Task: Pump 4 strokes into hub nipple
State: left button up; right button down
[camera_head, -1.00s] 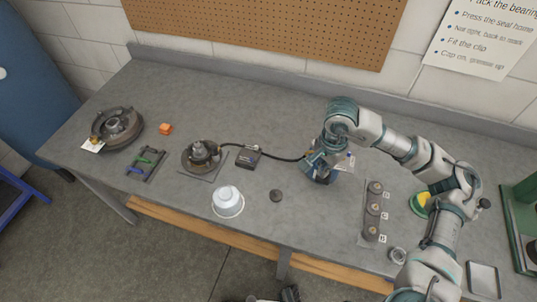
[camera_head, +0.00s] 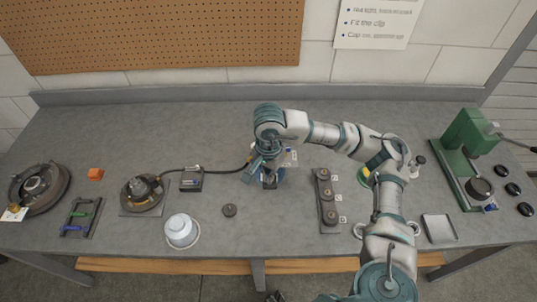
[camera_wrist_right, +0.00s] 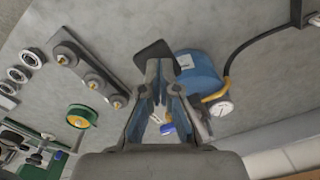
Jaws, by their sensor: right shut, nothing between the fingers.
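The hub (camera_head: 143,190) sits on a flat plate at the left of the bench. A black hose (camera_head: 228,171) runs from the hub's side, past a small dark box (camera_head: 191,181), to the blue pump (camera_head: 279,177). The pump is mostly hidden behind my right gripper (camera_head: 260,172) in the head view. In the wrist view the blue pump body (camera_wrist_right: 204,74) has a round gauge (camera_wrist_right: 221,108). My right gripper (camera_wrist_right: 160,72) is shut and empty there, its tips close to a dark flat pad (camera_wrist_right: 155,55) beside the pump; contact is unclear. My left gripper is out of view.
A white cup (camera_head: 181,230) and dark disc (camera_head: 230,210) lie in front. A strip with three knobs (camera_head: 326,202) lies right of the pump.

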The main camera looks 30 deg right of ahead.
jog(key=shift+w+d+r+p, duration=0.15)
jog(key=shift+r+p, duration=0.5)
jog(key=shift+r, duration=0.5)
jog(key=shift+w+d+r+p, duration=0.15)
jog(key=shift+r+p, duration=0.45)
jog(key=shift+r, duration=0.6)
jog(key=shift+w+r+p, duration=0.15)
jog(key=shift+r+p, duration=0.5)
jog(key=shift+r, duration=0.5)
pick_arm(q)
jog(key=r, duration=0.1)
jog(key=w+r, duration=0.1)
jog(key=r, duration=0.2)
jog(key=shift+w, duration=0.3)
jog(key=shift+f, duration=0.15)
pick_arm(e)
jog(key=shift+f, duration=0.2)
